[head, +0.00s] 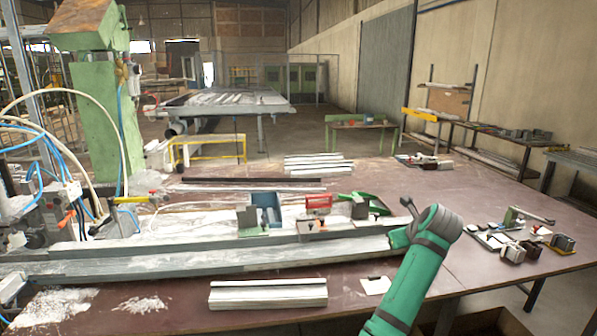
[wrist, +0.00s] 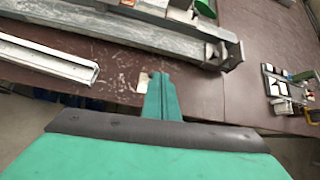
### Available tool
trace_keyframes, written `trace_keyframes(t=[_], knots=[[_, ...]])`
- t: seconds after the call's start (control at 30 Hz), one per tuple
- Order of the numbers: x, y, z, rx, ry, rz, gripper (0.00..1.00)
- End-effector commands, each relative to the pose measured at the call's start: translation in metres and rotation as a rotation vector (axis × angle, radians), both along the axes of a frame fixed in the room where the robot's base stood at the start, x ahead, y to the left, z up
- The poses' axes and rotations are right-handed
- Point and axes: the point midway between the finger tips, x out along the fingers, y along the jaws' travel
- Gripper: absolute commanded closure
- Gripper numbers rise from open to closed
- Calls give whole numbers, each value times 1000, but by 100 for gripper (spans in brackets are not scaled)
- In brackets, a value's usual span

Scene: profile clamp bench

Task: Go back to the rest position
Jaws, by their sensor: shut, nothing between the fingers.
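My gripper (wrist: 161,80) shows in the wrist view as green fingers closed together with nothing between them. The fingertips appear over the front part of the brown bench, beside a small white card (wrist: 142,84). The end of a long grey profile rail (wrist: 190,47) lies beyond them. In the head view my green arm rises from the bottom right over the bench (head: 470,262), in front of the right end of the rail (head: 200,265); the fingers cannot be made out there.
A short white profile (head: 268,294) lies at the bench front. Clamp blocks with a red part (head: 318,204) stand behind the rail. Small parts and tools (head: 515,240) lie at right. A green machine column (head: 100,125) stands at left. Bare bench lies between the rail and right-hand parts.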

Motion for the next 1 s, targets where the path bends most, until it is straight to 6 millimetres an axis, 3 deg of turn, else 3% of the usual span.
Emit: trace_keyframes(t=[0.27,0.47,0.7,1.0], knots=[[-11,-6,-77,-171,3,47,100],[-34,-5,-158,-388,11,128,100],[-74,9,-243,-659,23,261,100],[-145,31,-326,-991,42,449,100]])
